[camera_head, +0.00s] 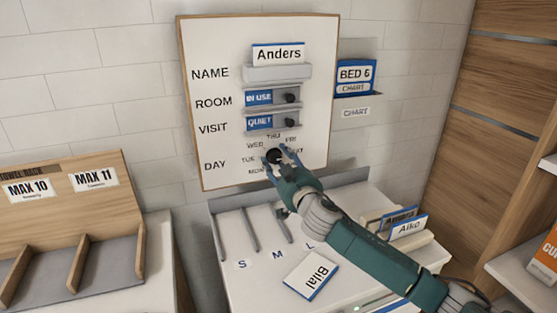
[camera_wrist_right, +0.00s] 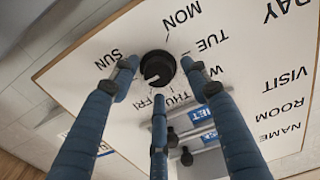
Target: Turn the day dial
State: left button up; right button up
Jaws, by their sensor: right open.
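The day dial is a round black knob (camera_head: 274,156) low on the white wall board (camera_head: 225,60), ringed by day names. It also shows in the right wrist view (camera_wrist_right: 157,67), where the board is upside down. A small pale mark shows on the knob, but I cannot tell surely which day it points to. My right gripper (camera_head: 281,157) is at the dial, its three blue fingers (camera_wrist_right: 157,82) spread open around the knob's near side. I cannot tell whether a fingertip touches it. The fingers partly hide the day names. My left gripper is out of view.
Above the dial are the VISIT slider (camera_head: 273,122), reading QUIET, the ROOM slider (camera_head: 273,97), reading IN USE, and the Anders name card (camera_head: 278,54). Below, a shelf (camera_head: 255,285) bears a Bilal card (camera_head: 311,275). A wooden rack (camera_head: 80,175) stands left.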

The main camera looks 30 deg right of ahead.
jog(key=shift+w, duration=0.1)
jog(key=c, duration=1.1)
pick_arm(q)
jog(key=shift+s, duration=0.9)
